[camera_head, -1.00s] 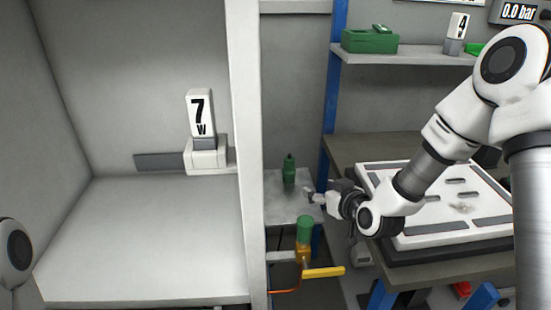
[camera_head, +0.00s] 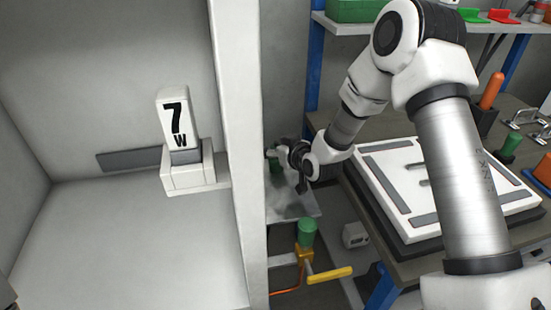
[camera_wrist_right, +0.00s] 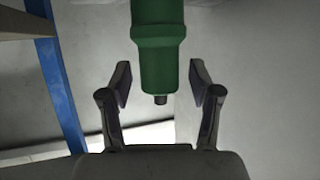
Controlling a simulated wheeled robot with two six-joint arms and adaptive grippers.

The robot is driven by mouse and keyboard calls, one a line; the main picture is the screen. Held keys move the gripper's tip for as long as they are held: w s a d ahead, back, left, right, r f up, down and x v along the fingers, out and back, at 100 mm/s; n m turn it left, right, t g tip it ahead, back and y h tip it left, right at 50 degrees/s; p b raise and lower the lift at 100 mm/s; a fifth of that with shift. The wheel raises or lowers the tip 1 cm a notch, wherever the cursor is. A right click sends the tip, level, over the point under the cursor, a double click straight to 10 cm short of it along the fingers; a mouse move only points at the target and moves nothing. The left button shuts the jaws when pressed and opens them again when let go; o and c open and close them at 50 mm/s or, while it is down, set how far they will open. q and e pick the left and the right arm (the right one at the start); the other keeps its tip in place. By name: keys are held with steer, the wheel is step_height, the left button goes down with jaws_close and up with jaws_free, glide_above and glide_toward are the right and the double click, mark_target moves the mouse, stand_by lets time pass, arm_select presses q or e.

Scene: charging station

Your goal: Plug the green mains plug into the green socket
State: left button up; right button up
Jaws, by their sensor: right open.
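The green plug (camera_head: 275,168), a dark green cylinder, stands over a pale surface behind the white post, partly hidden by my right gripper (camera_head: 285,166). In the right wrist view the green plug (camera_wrist_right: 158,45) has a stepped body with a small dark tip. There my right gripper (camera_wrist_right: 160,82) is open, with one finger on each side of the green body and visible gaps. A green-topped yellow fitting (camera_head: 306,234) stands below and in front. I cannot tell which green part is the socket. My left gripper is not in view.
A white post (camera_head: 240,150) stands left of my gripper, beside a bay with a 7W sign (camera_head: 177,130). A white panel (camera_head: 440,190) lies on the workbench under my right arm. A yellow handle (camera_head: 330,274) juts out below. Small tools stand at the far right.

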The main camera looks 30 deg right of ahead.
steer(key=shift+s+r, duration=0.1)
steer(key=shift+s, duration=0.05)
steer(key=c, duration=0.3)
jaws_close()
steer(key=shift+r, duration=0.1)
